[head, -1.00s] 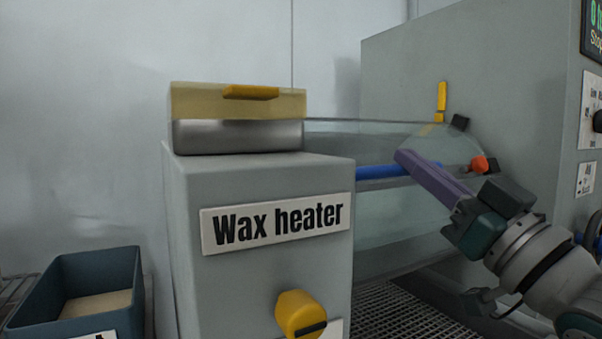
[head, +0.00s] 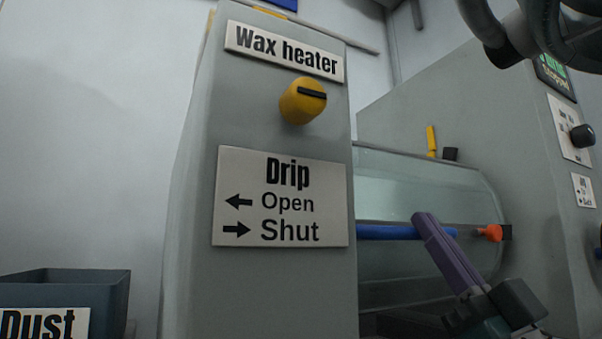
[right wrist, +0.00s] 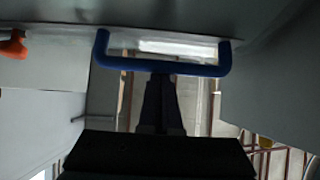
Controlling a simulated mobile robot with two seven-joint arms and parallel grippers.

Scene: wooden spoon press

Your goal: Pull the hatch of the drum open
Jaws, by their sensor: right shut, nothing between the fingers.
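The clear drum (head: 420,180) lies on its side behind the wax heater in the head view. A blue handle bar (head: 390,232) runs along its hatch, with an orange knob (head: 491,233) near its right end. The hatch looks closed, though its edges are hard to see. My right gripper (head: 427,222), with purple fingers, is shut and empty, crossing in front of the bar. In the right wrist view the blue handle (right wrist: 160,67) spans above the dark fingers (right wrist: 161,82), whose tips are at or just below it. Contact cannot be told. My left gripper is not in view.
The grey wax heater (head: 190,260), with a yellow knob (head: 303,101) and a Drip sign (head: 280,197), stands left of the drum and hides its left end. A Dust bin (head: 100,290) is at lower left. A grey cabinet (head: 540,170) stands at right.

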